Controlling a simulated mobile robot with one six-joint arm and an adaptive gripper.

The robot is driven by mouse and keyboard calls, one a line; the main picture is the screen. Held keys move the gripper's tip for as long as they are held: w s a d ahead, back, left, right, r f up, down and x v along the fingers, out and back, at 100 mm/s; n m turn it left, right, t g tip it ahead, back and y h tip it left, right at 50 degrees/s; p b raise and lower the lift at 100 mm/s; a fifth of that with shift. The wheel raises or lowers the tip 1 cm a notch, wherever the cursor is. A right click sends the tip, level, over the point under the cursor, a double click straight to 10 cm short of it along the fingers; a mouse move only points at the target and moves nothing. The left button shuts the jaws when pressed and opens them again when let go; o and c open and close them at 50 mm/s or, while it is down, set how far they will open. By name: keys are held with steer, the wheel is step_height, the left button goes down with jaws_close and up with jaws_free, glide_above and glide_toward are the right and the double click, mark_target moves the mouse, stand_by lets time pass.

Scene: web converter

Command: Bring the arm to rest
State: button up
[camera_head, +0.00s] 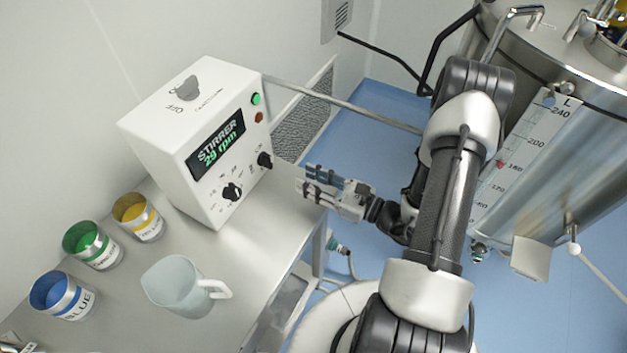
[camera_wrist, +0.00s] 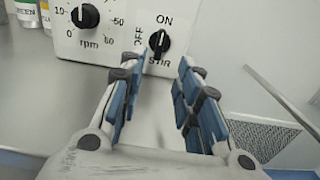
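My gripper (camera_head: 312,187) is in front of the white stirrer box (camera_head: 195,140), over the right end of the metal table. In the wrist view my gripper (camera_wrist: 160,100) has its two blue-padded fingers apart, with nothing between them. The box's ON/OFF STIR knob (camera_wrist: 159,41) shows just beyond the fingertips, and the gripper looks apart from it. The rpm knob (camera_wrist: 86,16) is to its left. The box's display (camera_head: 217,142) reads STIRRER 29 rpm. My arm reaches in from the lower right of the head view.
A clear jug (camera_head: 177,287) stands on the metal table (camera_head: 235,255), left of my gripper. Blue (camera_head: 62,295), green (camera_head: 90,245) and yellow (camera_head: 138,217) tins stand along the table's left side. A large steel tank (camera_head: 560,170) is at the right. Blue floor lies between.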

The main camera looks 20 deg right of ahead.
steer(key=shift+s+d, duration=0.2)
steer(key=shift+s, duration=0.1)
stand_by(0.4)
steer(key=s+a+r+n+g+y, duration=0.4)
steer(key=a+r+n+g, duration=0.5)
steer(key=a+r+n, duration=0.1)
steer(key=s+a+r+n+g+h, duration=0.35)
steer(key=s+a+n+g, duration=0.2)
steer(key=s+n, duration=0.35)
steer(key=s+d+r+n+t+h, duration=0.4)
steer(key=d+r+n+h, duration=0.4)
steer(key=n+h, duration=0.2)
steer(key=shift+s+d+r+t+h, duration=0.2)
steer(key=shift+s+d+t+h, duration=0.3)
steer(key=shift+s, duration=0.3)
